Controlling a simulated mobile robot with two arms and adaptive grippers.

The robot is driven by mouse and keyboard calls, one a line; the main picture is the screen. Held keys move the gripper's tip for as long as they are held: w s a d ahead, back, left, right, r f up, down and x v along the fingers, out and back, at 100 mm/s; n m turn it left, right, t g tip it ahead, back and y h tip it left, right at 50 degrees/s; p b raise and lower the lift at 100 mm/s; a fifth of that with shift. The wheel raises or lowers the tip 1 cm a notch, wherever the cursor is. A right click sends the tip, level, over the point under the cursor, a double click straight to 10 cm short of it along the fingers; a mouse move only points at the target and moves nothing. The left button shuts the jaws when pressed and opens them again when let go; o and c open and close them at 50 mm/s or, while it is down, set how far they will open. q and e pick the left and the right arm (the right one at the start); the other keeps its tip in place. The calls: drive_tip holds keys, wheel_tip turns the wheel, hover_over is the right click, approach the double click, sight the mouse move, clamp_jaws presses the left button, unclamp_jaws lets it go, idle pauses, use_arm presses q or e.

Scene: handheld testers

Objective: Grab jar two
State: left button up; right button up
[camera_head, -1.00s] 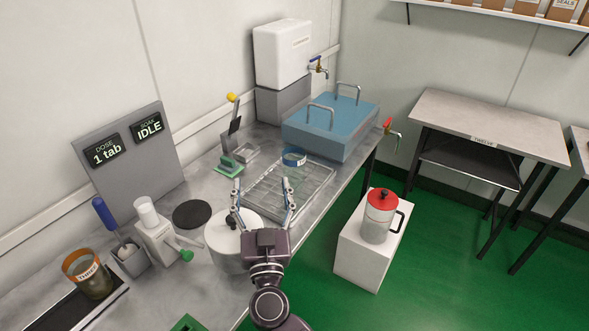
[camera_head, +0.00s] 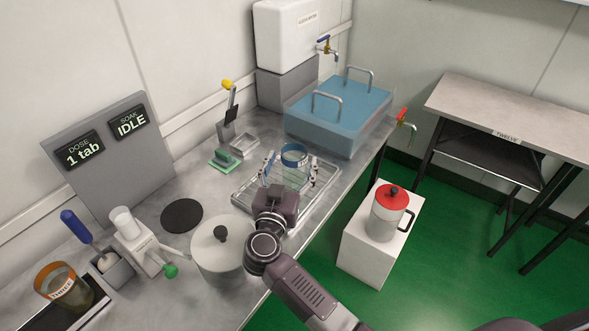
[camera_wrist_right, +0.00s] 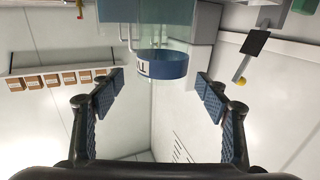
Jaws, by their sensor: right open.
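A clear jar with a blue band (camera_head: 294,155) stands on the wire rack (camera_head: 240,196) on the counter. In the wrist view the jar's blue band (camera_wrist_right: 172,66) shows ahead, between the fingers' lines, with a partly visible white label I cannot fully read. My right gripper (camera_head: 291,172) is open, with its fingers either side of the jar in the head view. The wrist view shows the open fingers (camera_wrist_right: 160,82) with a gap to the jar on both sides. My left gripper is not in view.
A jar labelled THREE (camera_head: 66,290) stands at the front left. A lidded white pot (camera_head: 219,258) is close to my right wrist. A red-lidded canister (camera_head: 386,218) sits on a white stand beside the counter.

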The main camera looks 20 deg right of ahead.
sight(296, 143)
drive_tip(key=x, duration=0.4)
drive_tip(key=shift+w, duration=0.35)
drive_tip(key=shift+c, duration=0.4)
drive_tip(key=shift+r, duration=0.1)
clamp_jaws()
